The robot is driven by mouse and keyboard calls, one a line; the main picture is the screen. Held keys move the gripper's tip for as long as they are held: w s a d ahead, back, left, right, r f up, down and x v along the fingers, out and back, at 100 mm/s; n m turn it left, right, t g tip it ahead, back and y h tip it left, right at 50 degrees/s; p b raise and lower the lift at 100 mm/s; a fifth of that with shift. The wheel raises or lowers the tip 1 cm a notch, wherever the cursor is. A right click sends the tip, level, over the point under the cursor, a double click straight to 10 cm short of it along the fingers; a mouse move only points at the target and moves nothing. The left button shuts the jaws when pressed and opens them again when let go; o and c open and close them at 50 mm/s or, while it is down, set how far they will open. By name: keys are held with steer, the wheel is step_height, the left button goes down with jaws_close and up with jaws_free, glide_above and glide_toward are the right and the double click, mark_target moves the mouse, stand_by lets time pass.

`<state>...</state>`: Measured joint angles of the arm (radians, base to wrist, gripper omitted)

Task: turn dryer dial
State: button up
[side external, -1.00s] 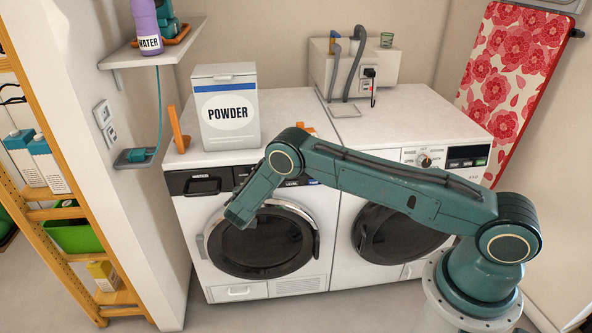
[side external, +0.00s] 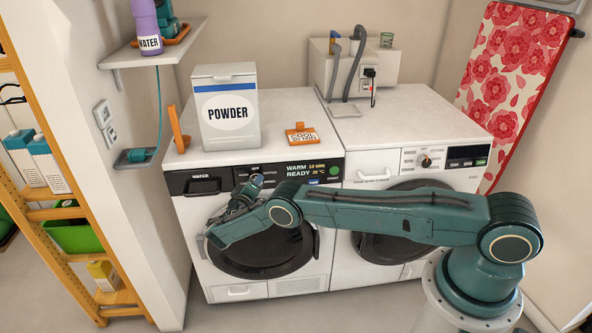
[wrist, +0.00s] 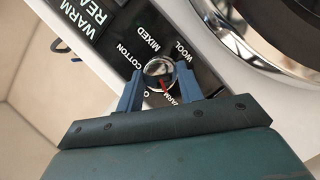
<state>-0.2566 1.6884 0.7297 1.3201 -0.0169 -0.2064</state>
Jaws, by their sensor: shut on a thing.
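The dryer (side external: 320,262) is the left white machine, with a black panel and a round door. The dryer dial (wrist: 156,67) is a silver knob with a red mark, ringed by the labels COTTON, MIXED, WOOL, WARM and O. The red mark points toward WARM. My gripper (wrist: 159,74) is shut on the dial, one blue finger on each side. In the side view, my gripper (side external: 254,183) is at the panel and mostly hides the dial.
A second washer-like machine (side external: 411,163) stands to the right. An orange shelf (side external: 50,214) and a wall shelf with a WATER bottle (side external: 146,25) are at left.

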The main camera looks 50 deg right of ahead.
steer(key=shift+f+n+h, duration=0.15)
steer(key=shift+n+h, duration=0.25)
steer(key=shift+n, duration=0.8)
steer(key=o, duration=1)
steer(key=shift+a, duration=0.15)
steer(key=s+a+r, duration=0.2)
steer(key=a+r, duration=0.2)
steer(key=r, duration=0.3)
steer(key=shift+r, duration=0.3)
steer(key=shift+a, duration=0.1)
